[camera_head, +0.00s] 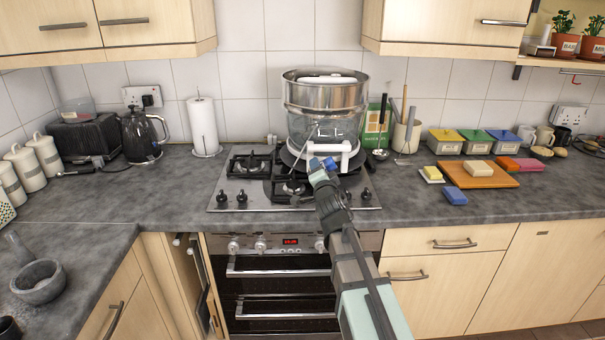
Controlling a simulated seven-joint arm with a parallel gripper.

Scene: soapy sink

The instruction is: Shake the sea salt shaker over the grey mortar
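My gripper (328,150) is at the end of my arm, over the hob and in front of the large steel pot, far to the right of the mortar. Its white parts blend with the pot behind, so I cannot tell whether its fingers are open or shut. I cannot make out a sea salt shaker in this view, and none shows clearly at my gripper.
The steel pot (326,98) stands on the gas hob (232,196). A black kettle (141,136), a paper towel roll (203,126) and white canisters (25,170) stand to the left. A wooden board (490,177) with soaps and lidded boxes is to the right. The left counter beside the mortar is mostly clear.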

